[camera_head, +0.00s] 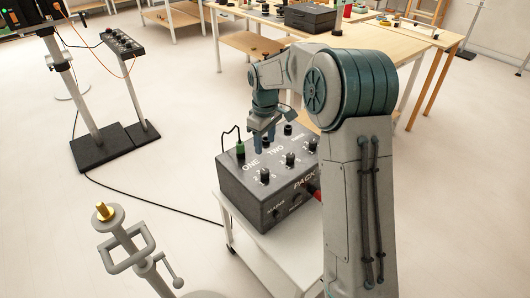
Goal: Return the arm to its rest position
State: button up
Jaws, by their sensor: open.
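My arm (345,120) rises on the right of the head view and bends over toward the left. My gripper (264,146) points down, in front of or just above the top of a dark grey control box (247,188). Its fingers are small in the picture, with a narrow gap between them, and I see nothing held. The box carries black knobs and the words ONE, TWO and PACK. I cannot tell whether the fingertips touch the box. My arm hides the box's right part.
The box stands on a white cart (262,243). A green plug (240,149) with a black cable is on its top. A grey stand with a brass tip (104,211) is at lower left. A panel on a post (121,43) stands behind. Wooden tables (370,38) fill the back; left floor is mostly clear.

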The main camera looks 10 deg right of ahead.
jog(key=shift+r, duration=0.65)
jog(key=s+d+r+m+t+p, duration=0.1)
jog(key=s+d+r+m, duration=0.15)
jog(key=s+r, duration=0.4)
jog(key=s+d+r+m+t+p, duration=0.1)
jog(key=s+d+r+m, duration=0.15)
jog(key=s, duration=0.65)
jog(key=s+d+m+p, duration=0.1)
jog(key=s+m, duration=0.4)
jog(key=s, duration=1)
jog(key=shift+d+t, duration=0.4)
jog(key=shift+d, duration=0.35)
jog(key=shift+s, duration=0.1)
